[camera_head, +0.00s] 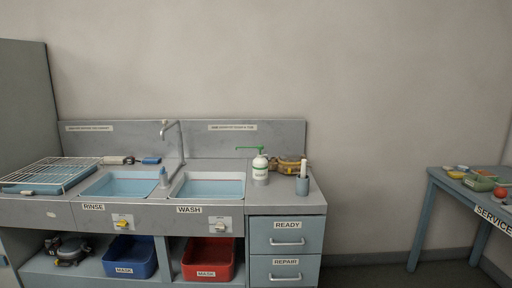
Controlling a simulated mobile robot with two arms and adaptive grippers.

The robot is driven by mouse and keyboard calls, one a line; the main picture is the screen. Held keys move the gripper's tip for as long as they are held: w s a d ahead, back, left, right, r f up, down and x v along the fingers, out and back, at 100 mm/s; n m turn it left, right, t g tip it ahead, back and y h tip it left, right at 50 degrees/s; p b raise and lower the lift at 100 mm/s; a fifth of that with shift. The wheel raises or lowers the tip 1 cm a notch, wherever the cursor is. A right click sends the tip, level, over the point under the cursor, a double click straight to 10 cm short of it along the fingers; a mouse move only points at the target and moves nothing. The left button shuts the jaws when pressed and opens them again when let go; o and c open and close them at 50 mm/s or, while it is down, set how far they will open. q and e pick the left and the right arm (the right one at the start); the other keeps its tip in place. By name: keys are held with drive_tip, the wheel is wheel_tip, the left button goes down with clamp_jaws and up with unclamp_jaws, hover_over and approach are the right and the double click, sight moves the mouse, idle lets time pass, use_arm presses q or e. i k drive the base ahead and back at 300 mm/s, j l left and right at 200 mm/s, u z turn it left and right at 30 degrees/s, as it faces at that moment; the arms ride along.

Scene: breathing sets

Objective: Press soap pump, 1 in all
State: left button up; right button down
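The soap pump is a white bottle (260,169) with a green label band and a green pump head (250,149). It stands upright on the counter (313,200), just right of the wash basin (210,187), with its nozzle pointing left. Neither of my grippers is in view, and nothing touches the pump.
A grey-blue cup (302,185) with a white stick-like item stands right of the pump, and a brownish item (290,166) lies behind it. The faucet (178,145) rises between the two basins. A service table (437,182) is at the right. Open floor lies between.

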sight(260, 146)
drive_tip(key=i+j, duration=0.1)
drive_tip(key=i, duration=0.35)
drive_tip(key=i+j+z, duration=0.15)
drive_tip(key=i, duration=0.3)
drive_tip(key=i+j, duration=0.15)
drive_tip(key=i, duration=0.3)
drive_tip(key=i+j+z, duration=0.15)
drive_tip(key=i, duration=0.3)
drive_tip(key=i+j, duration=0.25)
drive_tip(key=i, duration=0.2)
drive_tip(key=z, duration=0.05)
